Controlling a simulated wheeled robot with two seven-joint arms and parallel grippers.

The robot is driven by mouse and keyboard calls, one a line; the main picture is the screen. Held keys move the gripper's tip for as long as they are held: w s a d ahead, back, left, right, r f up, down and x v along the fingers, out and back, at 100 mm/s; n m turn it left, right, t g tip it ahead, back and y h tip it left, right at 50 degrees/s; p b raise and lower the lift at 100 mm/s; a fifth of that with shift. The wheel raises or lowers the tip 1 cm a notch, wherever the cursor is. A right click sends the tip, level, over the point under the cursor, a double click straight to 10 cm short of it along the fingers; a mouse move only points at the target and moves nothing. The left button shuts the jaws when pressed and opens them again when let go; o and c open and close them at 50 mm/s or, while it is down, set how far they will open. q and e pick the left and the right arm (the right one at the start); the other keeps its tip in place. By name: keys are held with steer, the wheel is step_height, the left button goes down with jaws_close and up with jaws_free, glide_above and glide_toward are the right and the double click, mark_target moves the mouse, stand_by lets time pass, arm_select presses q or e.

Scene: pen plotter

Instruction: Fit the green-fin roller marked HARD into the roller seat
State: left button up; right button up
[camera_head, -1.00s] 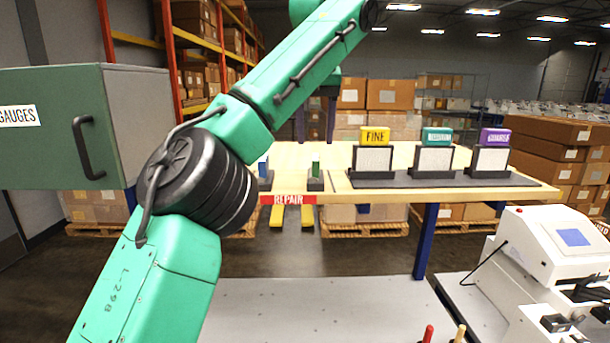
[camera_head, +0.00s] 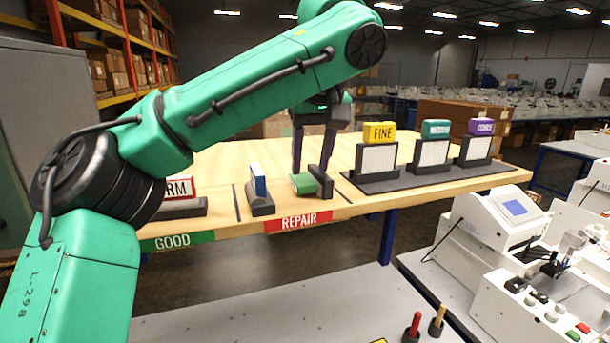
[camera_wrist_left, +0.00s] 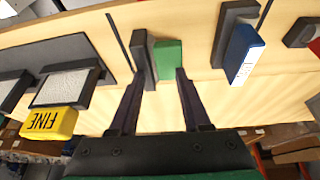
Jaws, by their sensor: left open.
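I cannot make out a roller seat. My right gripper is out of view.
A blue piece on a dark base (camera_head: 261,192) stands upright left of the green one. A red-and-white piece (camera_head: 180,188), partly hidden by my arm, is farther left. FINE (camera_head: 380,132), teal (camera_head: 436,129) and purple COARSE (camera_head: 481,127) blocks stand right. White machines (camera_head: 490,225) fill the lower right.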

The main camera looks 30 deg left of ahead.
mark_target(321, 176)
arm_select(q)
steer(key=shift+d+f, duration=0.6)
steer(key=shift+d, duration=0.35)
jaws_close()
steer(key=shift+w+d, duration=0.15)
steer(key=shift+w, duration=0.05)
steer(key=shift+s, duration=0.1)
steer(key=shift+r, duration=0.25)
step_height(321, 176, up, 10)
steer(key=shift+w+a, duration=0.35)
steer(key=shift+a, duration=0.05)
steer(key=shift+o, duration=2)
jaws_free()
steer(key=shift+s+f, duration=0.1)
steer(key=shift+d, duration=0.15)
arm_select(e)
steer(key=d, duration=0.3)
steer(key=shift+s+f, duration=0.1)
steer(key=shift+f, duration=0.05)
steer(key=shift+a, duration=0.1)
